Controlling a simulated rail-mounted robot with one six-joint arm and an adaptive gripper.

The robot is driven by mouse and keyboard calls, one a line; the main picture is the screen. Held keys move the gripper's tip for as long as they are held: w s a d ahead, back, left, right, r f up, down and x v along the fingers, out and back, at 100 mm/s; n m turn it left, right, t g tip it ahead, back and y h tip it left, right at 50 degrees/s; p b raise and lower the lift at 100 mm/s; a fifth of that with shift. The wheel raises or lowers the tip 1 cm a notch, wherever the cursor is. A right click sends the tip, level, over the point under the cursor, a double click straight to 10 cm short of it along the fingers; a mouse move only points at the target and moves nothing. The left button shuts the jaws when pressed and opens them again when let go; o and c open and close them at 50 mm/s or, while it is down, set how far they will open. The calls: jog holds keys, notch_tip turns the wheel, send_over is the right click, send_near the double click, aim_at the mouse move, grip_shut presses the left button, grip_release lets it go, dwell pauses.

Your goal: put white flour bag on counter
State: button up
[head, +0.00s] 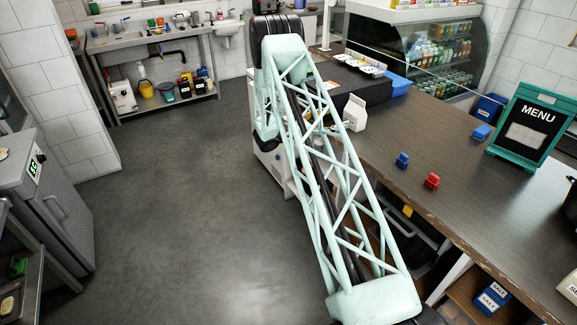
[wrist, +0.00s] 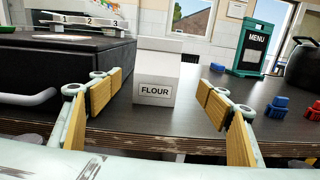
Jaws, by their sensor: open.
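The white flour bag (wrist: 157,68), labelled FLOUR, stands upright in the middle of the wrist view. It rests on the dark wooden counter (wrist: 200,128), near its front edge. In the head view the bag (head: 356,112) shows just right of my arm, beside a black box. My gripper (wrist: 162,86) is open, with one wood-padded finger to the left and one to the right in front of the bag. Clear space shows between the pads and the bag. My arm hides the gripper in the head view.
The black box (wrist: 60,70) with a metal handle stands close left of the bag. Blue (head: 402,160) and red (head: 431,181) small objects stand to the right. A MENU board (head: 530,125) is farther right. The counter between them is clear.

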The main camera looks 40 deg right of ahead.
jog(key=s+a+r+m+y, duration=0.2)
jog(key=s+a+r+m, duration=0.1)
jog(key=s+a+r, duration=0.45)
jog(key=s+a+r+m+g+y, duration=0.1)
jog(key=s+a+r+m+y, duration=0.25)
jog(key=a+r, duration=0.6)
jog(key=s+a+r+m+y, duration=0.2)
jog(key=s+a+r, duration=0.4)
jog(key=a+r, duration=0.3)
jog(key=s+a+r+m+t+y, duration=0.2)
jog(key=s+a+y, duration=0.1)
jog(key=s+a, duration=0.6)
jog(key=s+a+r+m+t+y, duration=0.3)
jog(key=s+a, duration=0.7)
jog(key=a, duration=0.8)
jog(key=s+a+r+m+t+y, duration=0.2)
jog(key=s+a+y, duration=0.2)
jog(key=s+a, duration=0.6)
jog(key=a, duration=0.3)
jog(key=shift+a+r+t, duration=0.2)
jog(key=shift+t, duration=0.2)
jog(key=shift+w+f, duration=0.1)
